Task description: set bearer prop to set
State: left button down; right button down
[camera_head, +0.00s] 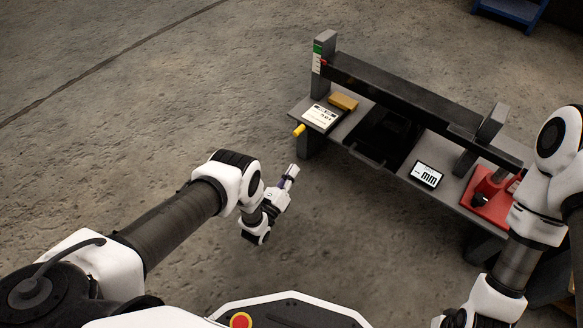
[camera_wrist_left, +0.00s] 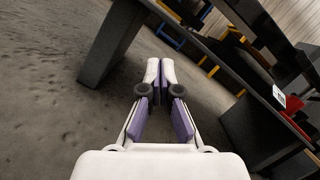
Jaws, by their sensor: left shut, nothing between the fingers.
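A grey bench (camera_head: 345,128) stands ahead of my left arm, with a long dark beam (camera_head: 400,90) across its back. At the beam's left end is a post with a green, white and red scale (camera_head: 318,58). A yellow handle (camera_head: 299,130) sticks out at the bench's left front edge, and a yellow block (camera_head: 343,101) lies on top. No part is plainly marked as the bearer prop. My left gripper (camera_head: 291,172) is shut and empty, below and apart from the yellow handle. Its closed fingers show in the left wrist view (camera_wrist_left: 160,75). My right gripper's fingers are not visible.
A white label plate (camera_head: 321,117), a dark recess (camera_head: 382,135), a small "mm" display (camera_head: 426,175) and a red fixture (camera_head: 487,195) are on the bench. A bench leg (camera_wrist_left: 112,45) stands near my left gripper. The floor to the left is clear.

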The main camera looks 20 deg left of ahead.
pick_arm(q)
jog(key=w+r+b, duration=0.4)
jog(key=w+r, duration=0.1)
jog(key=w, duration=0.3)
jog(key=shift+a, duration=0.3)
